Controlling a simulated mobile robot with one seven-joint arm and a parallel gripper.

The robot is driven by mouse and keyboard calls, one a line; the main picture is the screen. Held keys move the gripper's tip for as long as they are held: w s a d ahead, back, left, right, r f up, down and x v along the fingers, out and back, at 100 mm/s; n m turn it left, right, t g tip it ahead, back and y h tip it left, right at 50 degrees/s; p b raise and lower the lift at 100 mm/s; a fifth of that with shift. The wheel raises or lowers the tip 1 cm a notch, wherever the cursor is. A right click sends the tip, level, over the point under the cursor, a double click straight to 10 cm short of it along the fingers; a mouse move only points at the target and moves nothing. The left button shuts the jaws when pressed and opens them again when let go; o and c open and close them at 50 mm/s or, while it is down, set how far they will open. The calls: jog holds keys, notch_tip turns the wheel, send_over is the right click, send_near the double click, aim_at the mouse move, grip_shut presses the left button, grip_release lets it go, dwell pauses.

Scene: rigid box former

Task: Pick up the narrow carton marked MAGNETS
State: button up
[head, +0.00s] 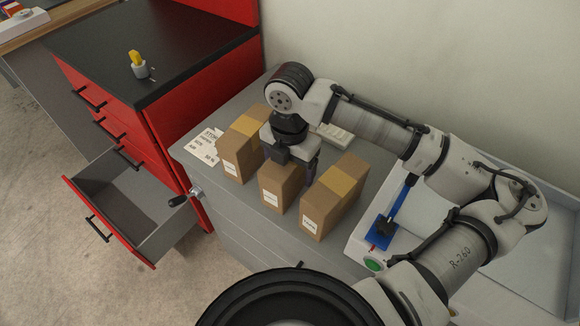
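Three narrow brown cartons stand upright in a row on a grey cabinet top: a left carton (241,153), a middle carton (281,190) and a right carton (328,205). Each has a white label on its front, too small to read, so I cannot tell which says MAGNETS. My gripper (290,162) points down over the middle carton. One dark finger shows in the gap between the middle and right cartons. The other finger is hidden, and I cannot tell whether the fingers touch the carton. The gripper covers much of the middle carton's top.
A printed sheet (204,146) lies left of the cartons. Right of them is a white tray-like unit (357,246) with a blue-handled device (388,220) and a green button (373,264). A red drawer (133,222) stands open at left.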

jog(key=shift+f, duration=0.1)
jog(key=c, duration=1.2)
jog(key=shift+c, duration=0.6)
